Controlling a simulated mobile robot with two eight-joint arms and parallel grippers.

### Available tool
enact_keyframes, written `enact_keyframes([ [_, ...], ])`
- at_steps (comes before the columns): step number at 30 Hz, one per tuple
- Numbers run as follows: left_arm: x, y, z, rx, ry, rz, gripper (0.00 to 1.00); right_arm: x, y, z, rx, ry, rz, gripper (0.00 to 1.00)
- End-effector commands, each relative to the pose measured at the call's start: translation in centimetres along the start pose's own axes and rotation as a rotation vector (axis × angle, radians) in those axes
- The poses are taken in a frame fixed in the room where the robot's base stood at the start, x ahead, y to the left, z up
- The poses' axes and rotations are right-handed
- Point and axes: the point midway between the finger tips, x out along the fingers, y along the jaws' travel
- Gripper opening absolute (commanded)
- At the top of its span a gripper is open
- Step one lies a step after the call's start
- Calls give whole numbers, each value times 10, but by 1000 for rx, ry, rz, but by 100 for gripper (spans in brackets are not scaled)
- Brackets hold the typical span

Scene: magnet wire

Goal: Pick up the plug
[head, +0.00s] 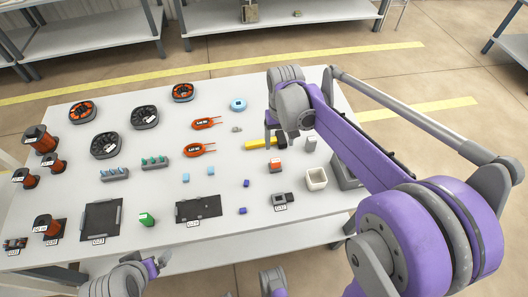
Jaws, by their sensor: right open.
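No item on the white table (225,236) can be told for certain as the plug at this size. Small candidates are a grey piece (237,129), dark blue pieces (247,183) and light blue pieces (186,177). My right gripper (277,136) is open, pointing down over the right part of the table. It is close to a yellow tool (262,143), which it partly hides; contact cannot be told. My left gripper (157,266) is low in the picture, by the table's front edge, away from the items. Whether its jaws are open is unclear.
Wire spools (106,145) stand at the left and back. My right arm covers the right side.

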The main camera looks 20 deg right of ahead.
Motion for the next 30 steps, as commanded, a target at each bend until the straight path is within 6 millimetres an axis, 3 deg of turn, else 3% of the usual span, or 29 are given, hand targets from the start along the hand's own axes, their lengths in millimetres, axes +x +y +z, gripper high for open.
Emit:
enact_keyframes([
  [4,-2,0,-1,0,1,0,99,3,1,-4,5,-9,0,72],
  [12,3,0,2,0,-1,0,99,45,1,-4,5,-9,0,72],
  [19,4,0,3,0,-2,0,99,62,0,-1,4,-9,0,72],
  [25,6,0,4,0,-2,0,99,93,-3,5,3,-9,0,72],
  [30,7,0,5,0,-3,0,99,106,-3,5,4,-9,0,72],
])
